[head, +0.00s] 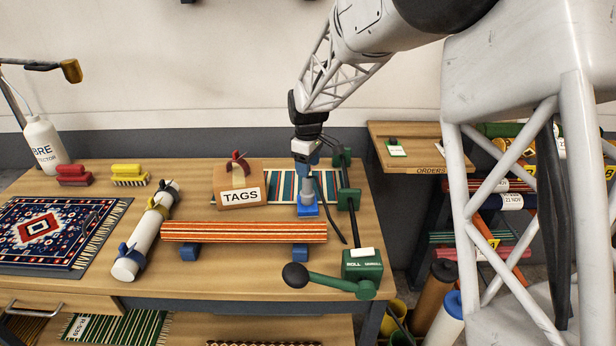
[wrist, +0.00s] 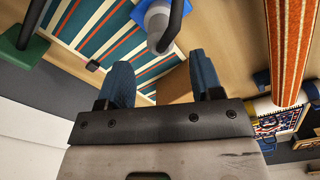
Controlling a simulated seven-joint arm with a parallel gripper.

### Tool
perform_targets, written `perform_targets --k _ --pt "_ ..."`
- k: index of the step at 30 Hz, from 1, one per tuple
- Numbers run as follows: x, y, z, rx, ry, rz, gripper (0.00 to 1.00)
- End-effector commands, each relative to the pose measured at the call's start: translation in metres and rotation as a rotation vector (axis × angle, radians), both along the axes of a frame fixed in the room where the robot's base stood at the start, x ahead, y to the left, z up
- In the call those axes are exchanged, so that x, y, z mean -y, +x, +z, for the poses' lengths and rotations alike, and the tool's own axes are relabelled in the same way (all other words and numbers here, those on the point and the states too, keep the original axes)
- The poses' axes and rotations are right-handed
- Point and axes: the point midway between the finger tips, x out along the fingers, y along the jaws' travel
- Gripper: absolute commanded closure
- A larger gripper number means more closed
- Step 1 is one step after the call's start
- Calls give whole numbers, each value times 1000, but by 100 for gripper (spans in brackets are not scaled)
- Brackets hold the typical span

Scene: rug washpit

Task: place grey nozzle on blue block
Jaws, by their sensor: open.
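The grey nozzle (head: 306,190) stands upright on the blue block (head: 307,211), on the right part of the bench beside the striped rug. In the wrist view the nozzle (wrist: 158,26) shows at the top centre, with the blue block (wrist: 142,10) behind it. My gripper (head: 307,167) is just above the nozzle in the head view. In the wrist view its two blue fingers (wrist: 160,64) are apart with nothing between them, and the nozzle is beyond their tips. The exact gap between fingers and nozzle is hard to tell.
A TAGS box (head: 240,186) stands left of the block. An orange striped roll (head: 245,231) lies in front on blue supports. A green roll clamp with a lever (head: 362,268) and a dark rod (head: 350,220) are close on the right. A white roll (head: 146,232) lies further left.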

Motion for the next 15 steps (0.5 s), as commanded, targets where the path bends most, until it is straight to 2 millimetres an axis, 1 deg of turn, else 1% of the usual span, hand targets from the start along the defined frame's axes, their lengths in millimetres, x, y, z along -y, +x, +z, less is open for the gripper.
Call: perform_targets --k 1,6,10,15 --pt "0 0 8 2 0 0 40" --pt "0 0 29 1 0 0 40" --pt "0 0 38 0 0 0 40" --pt "0 0 43 0 0 0 40"
